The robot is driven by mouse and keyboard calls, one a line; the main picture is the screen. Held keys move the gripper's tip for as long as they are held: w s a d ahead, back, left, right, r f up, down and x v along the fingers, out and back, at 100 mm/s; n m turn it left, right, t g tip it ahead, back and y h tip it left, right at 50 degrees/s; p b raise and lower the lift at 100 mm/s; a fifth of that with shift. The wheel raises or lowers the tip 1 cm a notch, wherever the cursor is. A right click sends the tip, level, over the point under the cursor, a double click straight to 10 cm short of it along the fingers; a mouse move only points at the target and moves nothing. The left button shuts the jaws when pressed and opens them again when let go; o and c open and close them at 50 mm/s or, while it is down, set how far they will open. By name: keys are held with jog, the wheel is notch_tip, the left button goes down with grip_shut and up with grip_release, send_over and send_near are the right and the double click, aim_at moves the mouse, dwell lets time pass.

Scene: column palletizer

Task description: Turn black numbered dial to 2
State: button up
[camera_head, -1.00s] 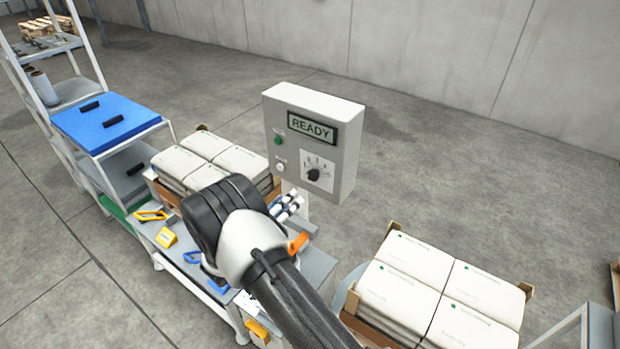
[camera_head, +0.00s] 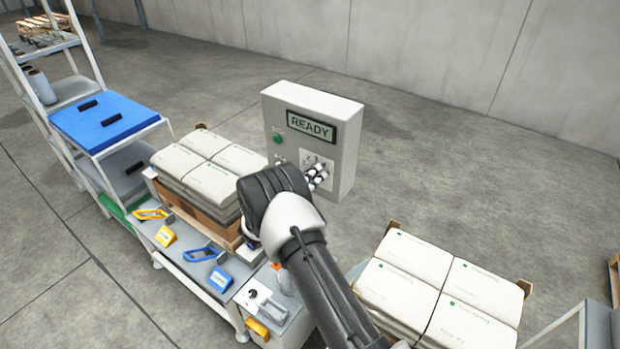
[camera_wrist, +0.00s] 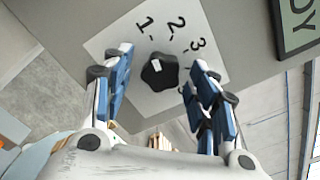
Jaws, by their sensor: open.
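The black dial (camera_wrist: 160,71) is a lobed knob with a small white mark, on a white plate (camera_wrist: 110,38) numbered 1, 2 and 3. The white mark lies on the dial's upper-left part, seemingly toward the 1; its exact setting is hard to tell. My gripper (camera_wrist: 162,62) is open, with one blue-and-grey finger on each side of the dial and visible gaps to it. In the head view my gripper (camera_head: 318,176) is at the front of the grey control box (camera_head: 348,165) and hides the dial.
The box's display (camera_head: 311,127) reads READY, with a green button (camera_head: 277,139) to its left. Stacked white bags (camera_head: 205,165) stand left of the arm, more bags (camera_head: 440,290) at lower right. A bench (camera_head: 205,270) with blue and yellow items is at lower left.

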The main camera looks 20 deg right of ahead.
jog(key=shift+c, duration=0.5)
jog(key=c, duration=1)
jog(key=shift+b, duration=0.35)
jog(key=m+b, duration=0.7)
jog(key=shift+w+a+f+m+b, duration=0.1)
jog(key=shift+m+b, duration=0.2)
jog(key=shift+b, duration=0.05)
